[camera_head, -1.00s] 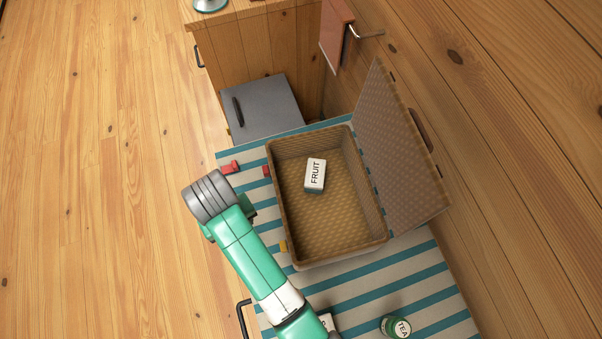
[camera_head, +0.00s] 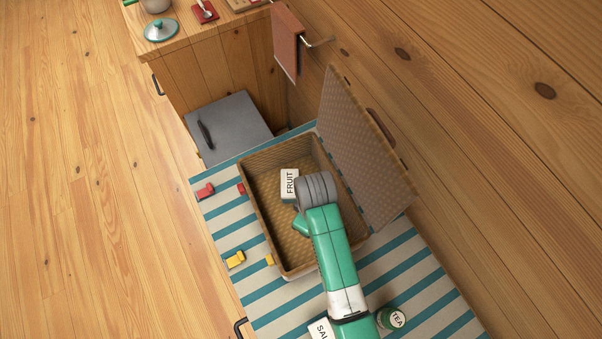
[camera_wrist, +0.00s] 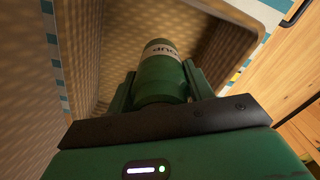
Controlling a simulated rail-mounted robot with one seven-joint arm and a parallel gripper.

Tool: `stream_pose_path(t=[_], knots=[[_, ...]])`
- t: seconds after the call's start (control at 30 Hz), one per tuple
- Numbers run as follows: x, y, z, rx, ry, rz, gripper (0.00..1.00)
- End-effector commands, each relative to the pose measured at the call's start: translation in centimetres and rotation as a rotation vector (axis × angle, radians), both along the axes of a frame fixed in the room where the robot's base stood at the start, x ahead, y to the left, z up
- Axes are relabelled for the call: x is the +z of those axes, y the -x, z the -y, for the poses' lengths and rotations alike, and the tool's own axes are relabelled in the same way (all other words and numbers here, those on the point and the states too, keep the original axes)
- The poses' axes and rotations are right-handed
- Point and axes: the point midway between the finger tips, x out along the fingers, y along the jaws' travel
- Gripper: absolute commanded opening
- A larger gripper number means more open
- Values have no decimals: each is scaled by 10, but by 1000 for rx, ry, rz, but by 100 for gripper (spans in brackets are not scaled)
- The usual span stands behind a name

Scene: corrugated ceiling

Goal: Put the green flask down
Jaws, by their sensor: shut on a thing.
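The green flask (camera_wrist: 161,72) has a pale label band with dark letters, only partly readable. In the wrist view it sits between the two fingers of my gripper (camera_wrist: 160,90), which is shut on it. Beyond it is the woven inside of the open basket (camera_wrist: 92,45). I cannot tell whether the flask touches the basket floor.
A white FRUIT box (camera_head: 289,184) lies in the basket, beside my wrist in the picture. The basket lid (camera_head: 362,150) stands open on the right. Yellow (camera_head: 235,259) and red (camera_head: 205,190) pieces lie left. A TEA tin (camera_head: 396,319) and a white box (camera_head: 320,329) are near my arm.

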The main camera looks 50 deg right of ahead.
Motion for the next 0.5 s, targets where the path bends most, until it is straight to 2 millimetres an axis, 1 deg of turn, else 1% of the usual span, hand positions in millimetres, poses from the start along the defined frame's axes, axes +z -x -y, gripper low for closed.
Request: stream_pose_path(t=[0.03,0.1,0.2,0.27,0.4,0.5], knots=[[-3,6,5,5,0,-1,19],[-5,10,8,15,0,-2,19],[-6,10,9,18,1,-2,19],[-11,11,8,17,0,-3,19],[-41,11,8,16,-2,-6,19],[-57,11,8,15,-1,-5,19]])
